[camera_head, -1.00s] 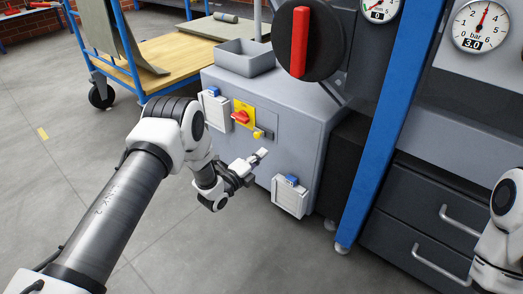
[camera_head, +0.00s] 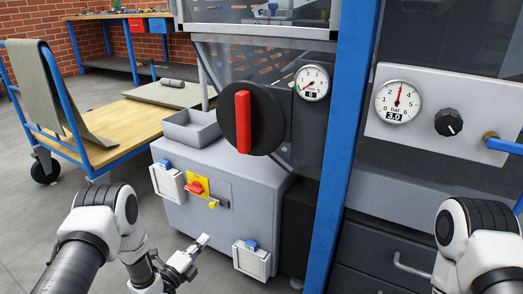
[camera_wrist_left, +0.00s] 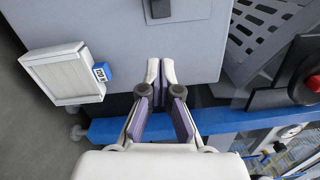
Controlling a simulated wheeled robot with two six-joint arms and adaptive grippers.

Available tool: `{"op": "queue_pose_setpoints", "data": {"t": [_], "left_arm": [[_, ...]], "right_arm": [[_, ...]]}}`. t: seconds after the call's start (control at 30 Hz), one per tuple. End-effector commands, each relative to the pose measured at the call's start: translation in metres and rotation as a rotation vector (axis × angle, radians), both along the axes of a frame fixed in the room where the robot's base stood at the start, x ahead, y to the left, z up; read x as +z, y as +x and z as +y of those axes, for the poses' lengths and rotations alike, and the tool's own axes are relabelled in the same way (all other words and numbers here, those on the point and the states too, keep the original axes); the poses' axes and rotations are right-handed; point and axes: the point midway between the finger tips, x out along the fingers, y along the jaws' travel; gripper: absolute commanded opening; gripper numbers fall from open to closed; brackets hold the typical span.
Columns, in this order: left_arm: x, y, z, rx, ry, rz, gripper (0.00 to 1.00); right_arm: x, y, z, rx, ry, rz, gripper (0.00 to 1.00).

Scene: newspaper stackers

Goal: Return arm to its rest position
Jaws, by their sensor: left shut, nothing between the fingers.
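My left gripper (camera_head: 203,240) is low in front of the grey cabinet (camera_head: 235,200) in the head view. Its fingers are shut and hold nothing. In the left wrist view the left gripper (camera_wrist_left: 161,66) shows with its fingertips close together, with the cabinet's grey face (camera_wrist_left: 110,25) beyond it. My right arm (camera_head: 480,235) is at the lower right of the head view. Its gripper is out of view.
A blue post (camera_head: 340,150) stands to the right. A wooden trolley (camera_head: 118,120) stands at left.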

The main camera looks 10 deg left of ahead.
Motion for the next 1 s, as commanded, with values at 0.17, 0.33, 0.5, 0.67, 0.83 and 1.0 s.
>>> {"op": "queue_pose_setpoints", "data": {"t": [0.17,0.33,0.5,0.67,0.83,1.0], "left_arm": [[0.019,-0.034,-0.046,-0.022,-0.032,0.195,0.0],[-0.041,-0.145,-0.054,0.227,-0.364,0.85,0.0],[-0.069,-0.263,-0.04,0.694,-0.7,1.296,0.0],[-0.072,-0.348,-0.025,1.19,-0.966,1.46,0.0],[-0.069,-0.379,-0.021,1.574,-1.241,1.411,0.0],[0.002,-0.377,-0.021,1.556,-1.229,1.416,0.0]], "right_arm": [[0.037,0.0,0.0,0.0,0.0,-0.001,0.4],[0.051,0.0,0.0,0.001,0.0,0.0,0.4],[0.054,0.0,0.0,0.001,0.0,0.0,0.4],[0.053,0.0,0.0,0.001,0.0,0.0,0.4],[0.055,0.0,0.0,0.001,0.0,0.0,0.4],[0.127,0.001,0.0,0.001,0.0,-0.001,0.4]]}}
